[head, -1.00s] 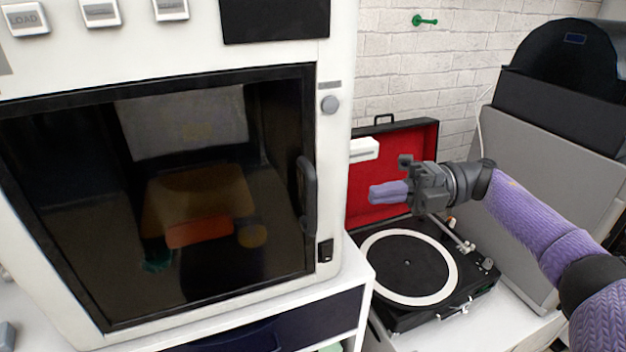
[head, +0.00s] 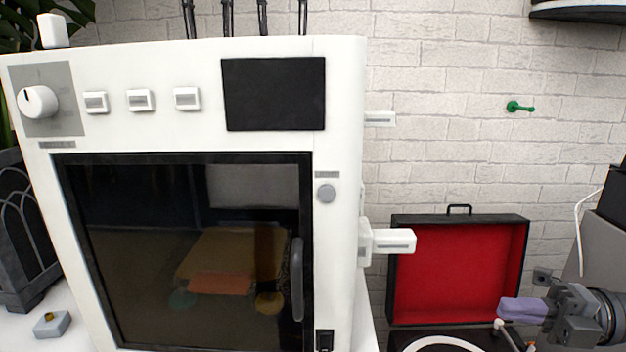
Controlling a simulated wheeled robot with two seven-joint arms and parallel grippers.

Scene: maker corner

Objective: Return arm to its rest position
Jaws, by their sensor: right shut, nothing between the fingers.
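My right gripper (head: 525,308) is at the lower right of the head view, its purple fingers shut with nothing between them. It shows in front of the open record player's red-lined lid (head: 458,268) and touches nothing that I can see. Most of my right arm is out of the frame. My left gripper is not in view.
A large white machine (head: 340,135) with a closed dark glass door (head: 130,240) fills the left. White blocks (head: 393,241) stick out from its right side. The record player's turntable (head: 440,344) is cut off below. A green wall hook (head: 518,106) is upper right.

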